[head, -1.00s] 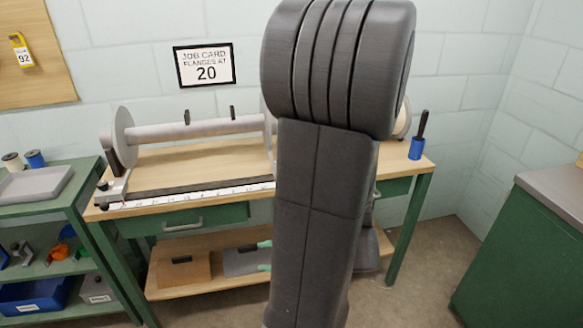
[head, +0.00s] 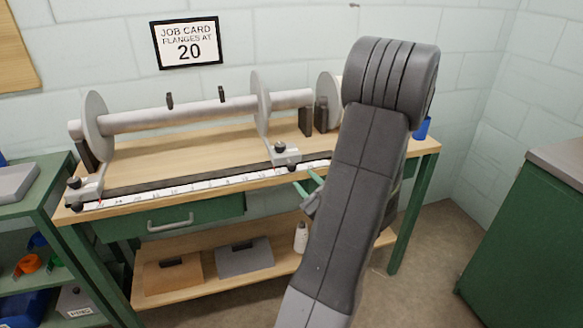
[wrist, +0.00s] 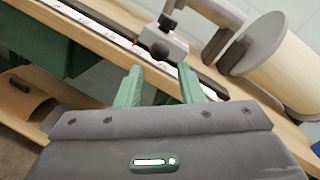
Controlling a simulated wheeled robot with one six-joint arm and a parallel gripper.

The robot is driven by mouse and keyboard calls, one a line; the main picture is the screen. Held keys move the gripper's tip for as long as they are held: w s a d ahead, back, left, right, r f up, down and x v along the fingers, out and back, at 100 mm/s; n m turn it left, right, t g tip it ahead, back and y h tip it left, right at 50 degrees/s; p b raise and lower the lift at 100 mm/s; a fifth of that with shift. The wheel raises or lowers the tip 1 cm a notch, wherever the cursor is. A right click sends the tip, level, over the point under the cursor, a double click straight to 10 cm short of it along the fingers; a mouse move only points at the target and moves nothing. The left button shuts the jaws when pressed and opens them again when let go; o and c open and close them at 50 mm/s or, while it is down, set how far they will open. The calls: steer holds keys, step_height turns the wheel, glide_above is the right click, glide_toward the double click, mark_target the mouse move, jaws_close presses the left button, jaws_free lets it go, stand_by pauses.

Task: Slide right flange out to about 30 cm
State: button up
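The right flange (head: 261,105) is a pale grey upright disc around the beam, toward its right part. Its foot has a clamp block with a dark knob (head: 284,154) on the rail, and a red pointer at the scale. The block also shows in the wrist view (wrist: 163,43). The left flange (head: 95,125) stands near the rail's left end. My gripper (head: 305,182), with green fingers, is just in front of the bench edge below the block. In the wrist view my gripper (wrist: 161,73) is open and empty, its fingers apart, short of the block.
The scale strip (head: 175,189) runs along the bench front; its numbers are too small to read surely. Dark supports (head: 306,121) stand right of the flange. A drawer handle (head: 171,224) juts below. A job card (head: 187,42) reads "flanges at 20".

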mark_target(294, 170)
steer(key=x, duration=0.8)
steer(key=shift+w+a+f, duration=0.1)
steer(key=shift+w+a, duration=0.1)
steer(key=shift+w, duration=0.05)
